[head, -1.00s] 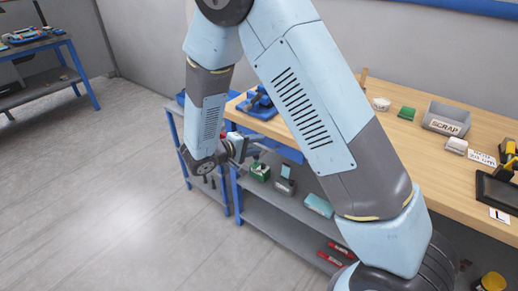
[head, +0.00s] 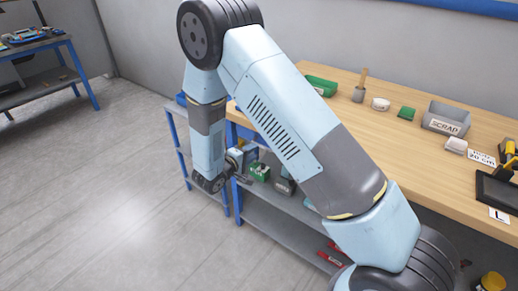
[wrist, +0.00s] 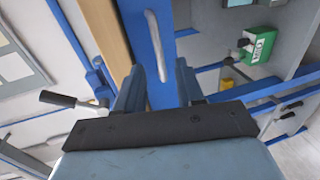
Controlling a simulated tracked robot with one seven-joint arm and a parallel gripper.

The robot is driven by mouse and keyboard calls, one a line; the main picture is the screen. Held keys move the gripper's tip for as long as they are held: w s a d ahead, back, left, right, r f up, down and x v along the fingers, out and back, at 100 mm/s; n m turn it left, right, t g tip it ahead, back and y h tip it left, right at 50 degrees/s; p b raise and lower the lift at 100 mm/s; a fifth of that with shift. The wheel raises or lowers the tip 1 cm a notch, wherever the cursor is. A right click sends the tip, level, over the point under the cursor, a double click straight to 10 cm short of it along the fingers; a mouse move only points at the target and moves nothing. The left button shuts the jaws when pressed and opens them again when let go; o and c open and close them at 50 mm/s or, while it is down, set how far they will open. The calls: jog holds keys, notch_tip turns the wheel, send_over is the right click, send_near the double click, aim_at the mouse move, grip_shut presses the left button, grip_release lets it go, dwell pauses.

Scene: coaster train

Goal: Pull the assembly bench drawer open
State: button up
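The assembly bench has a wooden top (head: 425,145) on a blue frame. In the wrist view, its drawer is a blue front (wrist: 160,20) beside the wooden edge (wrist: 105,28). A light grey bar handle (wrist: 156,45) lies on that front. My gripper (wrist: 158,80) is open, with one finger on each side of the handle's lower end in the picture. I cannot tell whether the handle is between the fingers or just beyond them. No contact shows. In the head view, my arm hides most of the drawer, and my gripper (head: 241,178) is small near the lower shelves.
A green box (wrist: 259,45) sits on the shelf; it also shows in the head view (head: 260,171). A grey scrap bin (head: 447,118) stands on the bench top. The floor (head: 90,190) at left is clear. Another blue bench (head: 50,75) stands far left.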

jog(key=shift+x, duration=2.85)
jog(key=shift+c, duration=0.5)
jog(key=c, duration=0.6)
grip_shut()
jog(key=shift+a, duration=0.1)
